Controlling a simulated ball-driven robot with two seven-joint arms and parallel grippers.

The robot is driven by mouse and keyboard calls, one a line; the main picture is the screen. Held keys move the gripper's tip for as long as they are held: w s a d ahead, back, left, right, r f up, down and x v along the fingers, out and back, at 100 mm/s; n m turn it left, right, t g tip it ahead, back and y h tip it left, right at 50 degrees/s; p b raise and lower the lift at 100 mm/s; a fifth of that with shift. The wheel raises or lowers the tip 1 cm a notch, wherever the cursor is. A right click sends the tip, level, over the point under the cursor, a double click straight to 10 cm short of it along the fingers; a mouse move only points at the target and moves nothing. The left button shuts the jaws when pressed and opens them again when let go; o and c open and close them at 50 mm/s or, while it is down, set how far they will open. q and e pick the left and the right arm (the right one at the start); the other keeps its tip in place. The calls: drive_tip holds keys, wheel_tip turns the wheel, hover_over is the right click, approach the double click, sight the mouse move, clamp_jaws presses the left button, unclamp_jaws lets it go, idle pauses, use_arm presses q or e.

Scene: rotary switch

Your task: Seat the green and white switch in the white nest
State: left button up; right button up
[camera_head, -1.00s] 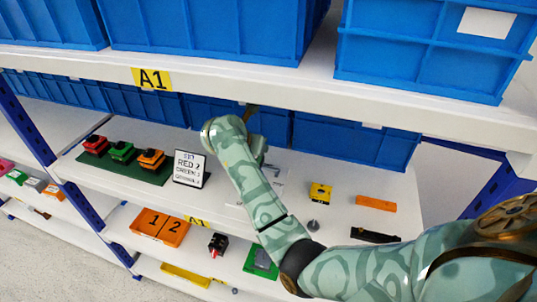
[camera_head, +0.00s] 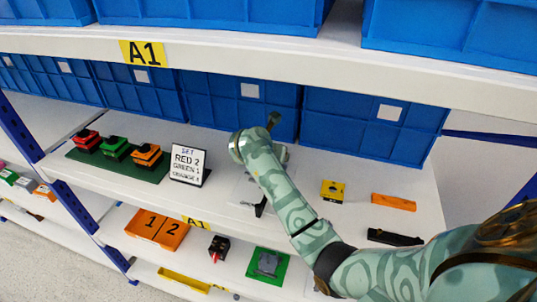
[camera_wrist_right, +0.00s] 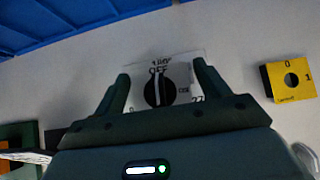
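My right gripper (camera_wrist_right: 160,88) is open over a white plate (camera_wrist_right: 190,72) with printed marks, including OFF, and a round black knob (camera_wrist_right: 158,92). The fingers stand on either side of the knob; I cannot tell whether they touch it. In the head view a dark finger of this gripper (camera_head: 260,207) shows below the wrist, and the arm hides much of the plate. A green square with a grey part (camera_head: 267,264) lies on the lower shelf; I cannot tell whether it is the green and white switch. No white nest is clearly identifiable. My left gripper is out of view.
Red, green and orange switches on a green board (camera_head: 118,160) and a sign (camera_head: 188,165) stand left. A yellow switch box (camera_head: 332,191), an orange bar (camera_head: 393,202) and a black bar (camera_head: 395,238) lie right. Blue bins (camera_head: 375,125) stand behind; a shelf edge (camera_head: 240,62) crosses above.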

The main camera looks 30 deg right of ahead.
drive_tip(key=shift+d+f, duration=0.1)
drive_tip(key=shift+d, duration=0.15)
drive_tip(key=shift+w, duration=0.15)
drive_tip(key=shift+a, duration=0.1)
drive_tip(key=shift+a+r, duration=0.2)
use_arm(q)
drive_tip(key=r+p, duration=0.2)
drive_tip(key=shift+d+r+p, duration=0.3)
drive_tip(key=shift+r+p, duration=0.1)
use_arm(e)
drive_tip(key=v, duration=1.1)
drive_tip(key=shift+r, duration=0.3)
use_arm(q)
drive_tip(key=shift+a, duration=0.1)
use_arm(e)
drive_tip(key=shift+s+a, duration=0.15)
drive_tip(key=shift+s, duration=0.05)
